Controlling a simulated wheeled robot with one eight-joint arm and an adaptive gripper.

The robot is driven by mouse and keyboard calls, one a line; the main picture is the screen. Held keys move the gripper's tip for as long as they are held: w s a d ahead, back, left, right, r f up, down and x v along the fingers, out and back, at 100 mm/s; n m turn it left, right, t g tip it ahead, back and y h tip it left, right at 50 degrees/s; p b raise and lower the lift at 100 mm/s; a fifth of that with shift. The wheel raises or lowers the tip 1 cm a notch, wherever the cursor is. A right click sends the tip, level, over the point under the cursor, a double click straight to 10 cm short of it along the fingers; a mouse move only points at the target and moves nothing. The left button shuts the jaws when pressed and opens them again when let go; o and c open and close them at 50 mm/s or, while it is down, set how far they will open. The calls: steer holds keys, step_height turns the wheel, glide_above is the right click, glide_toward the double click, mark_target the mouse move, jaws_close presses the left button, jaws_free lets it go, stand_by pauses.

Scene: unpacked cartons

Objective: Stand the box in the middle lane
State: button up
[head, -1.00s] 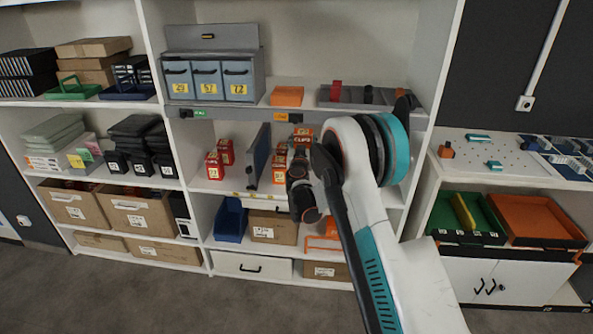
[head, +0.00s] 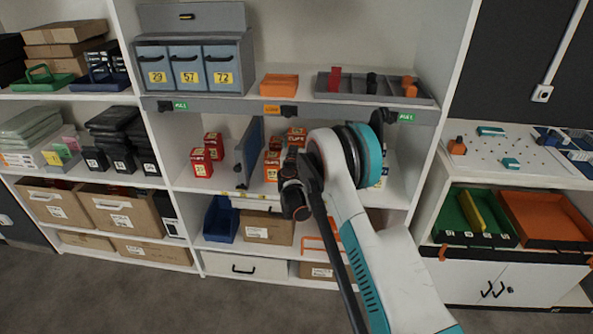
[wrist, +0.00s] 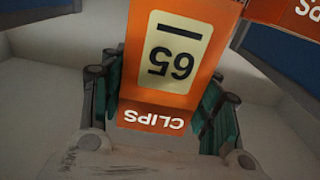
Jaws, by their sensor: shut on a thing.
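An orange box marked CLIPS and 65 (wrist: 175,50) is between the green-padded fingers of my gripper (wrist: 160,108) in the wrist view. The gripper is shut on it. In the head view my gripper (head: 291,178) is at the front of the middle shelf, by the middle lane. Orange-red boxes (head: 272,158) show beside it there, and another (head: 296,136) farther back. I cannot tell in the head view which is the held one. A second CLIPS box (wrist: 288,12) is close by at the upper right in the wrist view.
A blue-grey divider (head: 250,150) stands left of the middle lane, with red boxes (head: 202,163) beyond it. My arm hides the shelf's right part. A grey rail (head: 225,104) with pull tags runs above. A blue wall (wrist: 294,62) shows in the wrist view.

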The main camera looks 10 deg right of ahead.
step_height(320, 180, down, 12)
steer(key=b, duration=0.3)
steer(key=shift+r+b, duration=0.1)
steer(key=shift+b, duration=0.2)
steer(key=o, duration=1.2)
